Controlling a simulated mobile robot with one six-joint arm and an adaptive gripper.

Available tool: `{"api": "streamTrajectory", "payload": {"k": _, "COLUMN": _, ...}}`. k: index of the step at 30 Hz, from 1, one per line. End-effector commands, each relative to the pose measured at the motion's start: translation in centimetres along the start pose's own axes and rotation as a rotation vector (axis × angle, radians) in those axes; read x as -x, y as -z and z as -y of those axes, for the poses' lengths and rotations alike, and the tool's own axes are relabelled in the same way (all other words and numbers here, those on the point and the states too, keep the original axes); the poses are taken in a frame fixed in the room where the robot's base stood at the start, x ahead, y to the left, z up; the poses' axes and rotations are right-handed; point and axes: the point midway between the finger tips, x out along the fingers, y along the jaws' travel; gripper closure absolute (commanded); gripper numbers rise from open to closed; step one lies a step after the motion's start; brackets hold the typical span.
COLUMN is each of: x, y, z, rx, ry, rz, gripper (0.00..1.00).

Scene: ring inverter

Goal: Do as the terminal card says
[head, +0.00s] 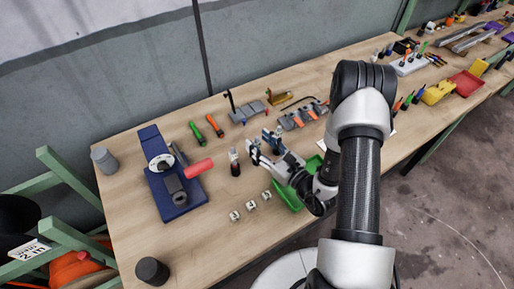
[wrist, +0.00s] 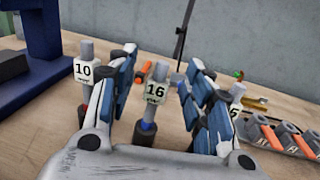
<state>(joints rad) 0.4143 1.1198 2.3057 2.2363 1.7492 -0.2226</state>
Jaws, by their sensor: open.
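My gripper (head: 263,150) is open over the table, beside a dark upright tool with a grey top (head: 235,162). In the wrist view, the blue-padded fingers of my gripper (wrist: 163,66) stand apart on either side of a grey post tagged 16 (wrist: 157,90), which has a blue band low down. The post is upright; I cannot tell if a finger touches it. A similar post tagged 10 (wrist: 84,70) stands left of the fingers. A third tagged post (wrist: 236,100) is partly hidden behind the right finger. I cannot pick out a readable terminal card.
A blue press (head: 176,190) with a red handle (head: 199,168) stands at left. Several small white blocks (head: 250,205) lie in front of the gripper. A green tray (head: 290,198) is partly under my arm. Orange-marked grey pieces (head: 298,118) lie behind. The front left table is mostly clear.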

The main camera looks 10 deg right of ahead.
Motion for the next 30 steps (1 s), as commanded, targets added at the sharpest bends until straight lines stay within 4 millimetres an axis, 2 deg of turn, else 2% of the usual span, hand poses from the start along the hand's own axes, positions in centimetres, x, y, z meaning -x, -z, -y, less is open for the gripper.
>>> {"api": "streamTrajectory", "payload": {"k": 4, "x": -1.8, "y": 0.1, "z": -0.1, "rx": 0.001, "ry": -0.002, "rz": 0.001, "gripper": 0.54}}
{"api": "streamTrajectory", "payload": {"k": 12, "x": -2.1, "y": 0.0, "z": 0.0, "rx": -0.001, "ry": 0.001, "rz": 0.000, "gripper": 0.54}}
{"api": "streamTrajectory", "payload": {"k": 30, "x": -2.0, "y": 0.0, "z": 0.0, "rx": -0.001, "ry": 0.000, "rz": 0.000, "gripper": 0.93}}
